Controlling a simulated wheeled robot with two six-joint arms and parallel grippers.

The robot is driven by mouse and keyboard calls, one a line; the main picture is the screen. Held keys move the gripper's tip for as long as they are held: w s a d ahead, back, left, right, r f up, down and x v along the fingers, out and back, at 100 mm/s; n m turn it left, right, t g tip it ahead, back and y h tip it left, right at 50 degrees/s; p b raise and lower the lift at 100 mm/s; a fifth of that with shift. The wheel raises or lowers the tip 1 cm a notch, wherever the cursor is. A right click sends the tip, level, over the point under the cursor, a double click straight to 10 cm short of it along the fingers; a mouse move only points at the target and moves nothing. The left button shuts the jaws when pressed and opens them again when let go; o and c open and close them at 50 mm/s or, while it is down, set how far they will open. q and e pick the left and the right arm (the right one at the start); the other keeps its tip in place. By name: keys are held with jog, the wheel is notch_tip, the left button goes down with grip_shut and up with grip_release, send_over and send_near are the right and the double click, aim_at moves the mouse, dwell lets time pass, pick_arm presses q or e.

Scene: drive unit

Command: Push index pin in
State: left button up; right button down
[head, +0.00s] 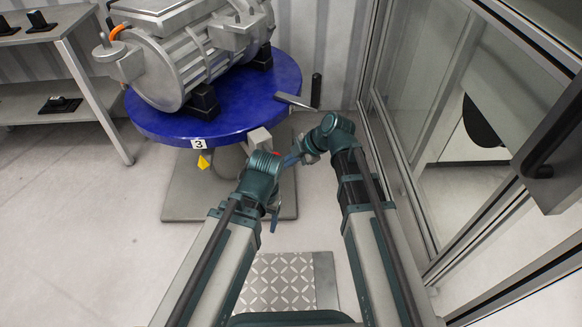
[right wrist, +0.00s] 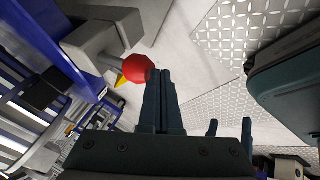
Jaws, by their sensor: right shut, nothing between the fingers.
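The index pin shows as a red rounded knob (right wrist: 125,68) on a short grey stem in the right wrist view. It sticks out of a grey block (right wrist: 97,42) at the turntable's edge. In the head view only a speck of red shows beside my right gripper (head: 290,160). My right gripper (right wrist: 161,75) is shut and empty, its fingertips close beside the knob; I cannot tell whether they touch. My left gripper (head: 273,220) hangs low, pointing down. Its two fingers (right wrist: 230,128) look apart and empty in the right wrist view.
A round blue turntable (head: 232,112) carries a grey drive unit (head: 190,60). A grey handle plate (head: 295,101) juts from its right edge. A yellow pointer (head: 203,162) hangs below the number 3 label. Glass panels (head: 430,90) stand at right, a shelf (head: 50,95) at left.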

aim_at(279, 156)
dwell(0.3)
jog(key=w+a, duration=0.2)
jog(key=w, duration=0.1)
jog(key=shift+w, duration=0.2)
jog(key=shift+s+d, duration=0.1)
